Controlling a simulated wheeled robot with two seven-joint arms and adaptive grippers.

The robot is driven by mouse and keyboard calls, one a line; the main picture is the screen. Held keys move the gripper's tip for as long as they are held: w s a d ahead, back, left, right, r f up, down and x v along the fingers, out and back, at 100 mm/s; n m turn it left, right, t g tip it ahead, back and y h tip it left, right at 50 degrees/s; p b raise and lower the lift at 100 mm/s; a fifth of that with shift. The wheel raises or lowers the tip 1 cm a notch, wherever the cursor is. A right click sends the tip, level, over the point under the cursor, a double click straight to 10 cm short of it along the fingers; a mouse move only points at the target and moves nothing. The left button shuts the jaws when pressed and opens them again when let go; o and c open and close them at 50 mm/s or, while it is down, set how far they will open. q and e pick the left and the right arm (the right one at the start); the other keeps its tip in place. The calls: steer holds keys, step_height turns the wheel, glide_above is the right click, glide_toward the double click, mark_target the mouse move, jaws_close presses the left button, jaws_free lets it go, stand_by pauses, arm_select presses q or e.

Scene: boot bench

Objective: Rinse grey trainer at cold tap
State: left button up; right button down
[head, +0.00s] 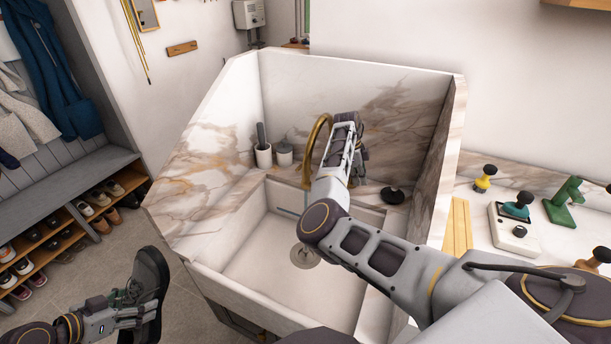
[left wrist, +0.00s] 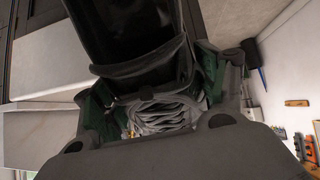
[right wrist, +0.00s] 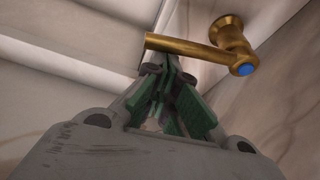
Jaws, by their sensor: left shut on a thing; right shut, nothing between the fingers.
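The grey trainer (head: 150,290) hangs toe up, left of the sink and outside it. My left gripper (head: 128,304) is shut on it; in the left wrist view the dark shoe (left wrist: 130,35) sits between the green finger pads. The brass spout (head: 318,140) curves over the stone sink (head: 250,240). A thin streak shows below the spout; I cannot tell whether it is water. My right gripper (right wrist: 165,75) is shut and empty, its tips close to the lever of the blue-capped cold tap (right wrist: 185,45). Contact is unclear. My right arm hides this tap in the head view.
A round drain (head: 304,256) lies in the basin floor. A shoe rack (head: 70,225) is at the left. High stone walls flank the sink.

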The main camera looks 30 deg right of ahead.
arm_select(q)
steer(key=shift+r, duration=0.15)
arm_select(e)
steer(key=shift+a, duration=0.1)
arm_select(q)
steer(key=shift+a+r+p, duration=0.15)
steer(key=shift+r+p, duration=0.2)
steer(key=shift+p, duration=0.05)
steer(key=shift+w+a+r+p, duration=0.2)
steer(key=shift+r+p, duration=0.15)
steer(key=shift+p, duration=0.05)
steer(key=shift+r, duration=0.1)
steer(key=shift+s+d+r, duration=0.1)
steer(key=shift+d+r, duration=0.05)
steer(key=shift+d, duration=0.05)
arm_select(e)
steer(key=shift+w+a+r, duration=0.15)
steer(key=shift+w+a, duration=0.5)
steer(key=shift+a, duration=0.1)
steer(key=shift+w+a, duration=0.1)
steer(key=shift+a, duration=0.05)
